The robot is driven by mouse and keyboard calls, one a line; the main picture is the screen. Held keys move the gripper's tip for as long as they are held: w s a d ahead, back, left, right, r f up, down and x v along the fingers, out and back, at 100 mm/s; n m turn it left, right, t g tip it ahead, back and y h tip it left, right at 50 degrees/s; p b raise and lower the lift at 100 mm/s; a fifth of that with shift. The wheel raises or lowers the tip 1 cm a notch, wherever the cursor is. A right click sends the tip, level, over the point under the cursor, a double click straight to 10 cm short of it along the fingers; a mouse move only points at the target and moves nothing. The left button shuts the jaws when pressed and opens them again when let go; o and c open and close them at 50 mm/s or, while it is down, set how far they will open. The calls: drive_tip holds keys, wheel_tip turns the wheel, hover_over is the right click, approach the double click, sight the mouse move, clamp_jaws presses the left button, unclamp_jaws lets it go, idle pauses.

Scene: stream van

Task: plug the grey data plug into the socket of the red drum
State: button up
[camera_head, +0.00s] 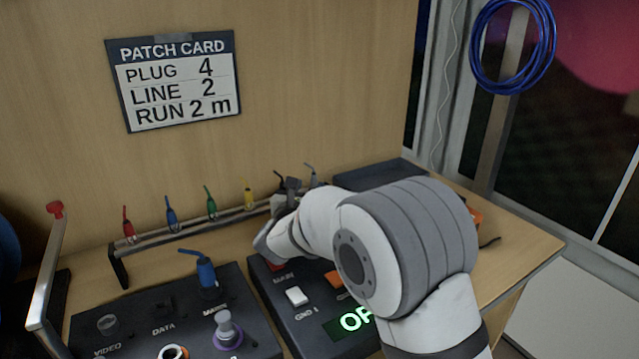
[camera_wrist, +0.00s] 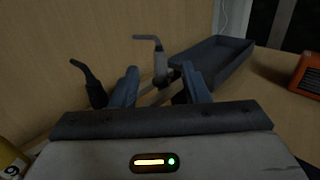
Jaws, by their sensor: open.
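The grey plug (camera_wrist: 160,60) with its bent grey lead stands upright on the rack, and it also shows in the head view (camera_head: 311,177). In the wrist view it appears just beyond and between the fingertips of my gripper (camera_wrist: 160,82). The jaws are open and empty. In the head view my gripper (camera_head: 291,186) is at the rack's right end, partly hidden by my arm. I cannot make out the red drum or its socket in either view.
A black plug (camera_wrist: 92,84) stands close left of my gripper. Red, blue, green and yellow plugs line the rack (camera_head: 165,238). A dark tray (camera_wrist: 214,60) lies behind. Control panels (camera_head: 120,300) fill the front; a blue plug (camera_head: 206,273) stands in one. The patch card (camera_head: 175,82) is on the wall.

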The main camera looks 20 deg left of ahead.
sight(313, 180)
drive_tip(key=w, duration=0.3)
drive_tip(key=shift+w+a+f, duration=0.1)
drive_tip(key=shift+w, duration=0.15)
clamp_jaws()
